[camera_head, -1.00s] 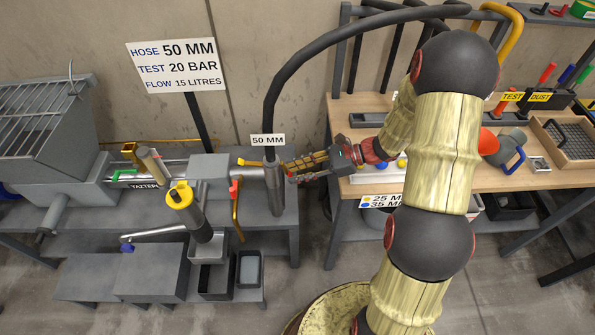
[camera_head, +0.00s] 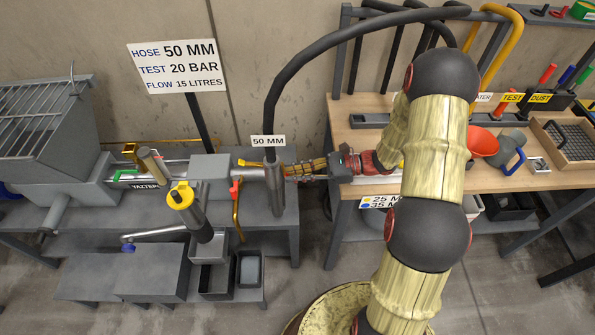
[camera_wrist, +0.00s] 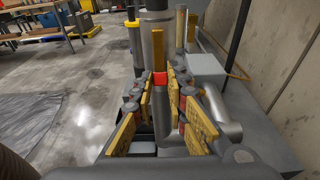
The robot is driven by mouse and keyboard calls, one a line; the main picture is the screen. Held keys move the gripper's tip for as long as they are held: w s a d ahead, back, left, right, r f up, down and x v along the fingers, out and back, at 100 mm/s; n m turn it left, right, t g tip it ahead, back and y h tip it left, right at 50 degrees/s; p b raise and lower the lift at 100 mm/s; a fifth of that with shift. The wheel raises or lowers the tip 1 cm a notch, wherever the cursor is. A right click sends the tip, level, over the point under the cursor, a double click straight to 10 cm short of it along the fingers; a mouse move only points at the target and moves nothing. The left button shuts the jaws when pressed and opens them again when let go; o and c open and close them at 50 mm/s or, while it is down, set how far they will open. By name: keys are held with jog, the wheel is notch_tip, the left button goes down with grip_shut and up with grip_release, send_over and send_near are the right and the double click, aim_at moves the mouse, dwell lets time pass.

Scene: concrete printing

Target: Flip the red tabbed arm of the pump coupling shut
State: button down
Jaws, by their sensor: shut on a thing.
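The pump coupling (camera_head: 274,190) is a grey upright cylinder at the outlet end of the pump, below the black hose and the 50 MM label. My gripper (camera_head: 288,170) reaches it from the right, with its fingertips at the cylinder's side. In the wrist view, a red tab (camera_wrist: 160,79) sits between the yellow-padded fingers, in front of the grey cylinder (camera_wrist: 152,45). My gripper is shut on this tab. The fingers hide most of the arm, so its angle against the coupling cannot be told.
A yellow bar with a red end (camera_head: 236,205) hangs left of the coupling. The black hose (camera_head: 300,62) arches overhead. A yellow-capped cylinder (camera_head: 185,200) stands in front of the pump. The wooden bench (camera_head: 545,178) is at right; open floor lies between the benches.

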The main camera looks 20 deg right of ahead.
jog(key=shift+a+f+y, duration=0.15)
jog(key=shift+a+y, duration=0.1)
jog(key=shift+y, duration=0.35)
jog(key=c, duration=1.8)
grip_release()
jog(key=shift+w, duration=0.1)
jog(key=shift+o, duration=0.2)
jog(key=v, duration=1.2)
jog(key=shift+a+f, duration=0.1)
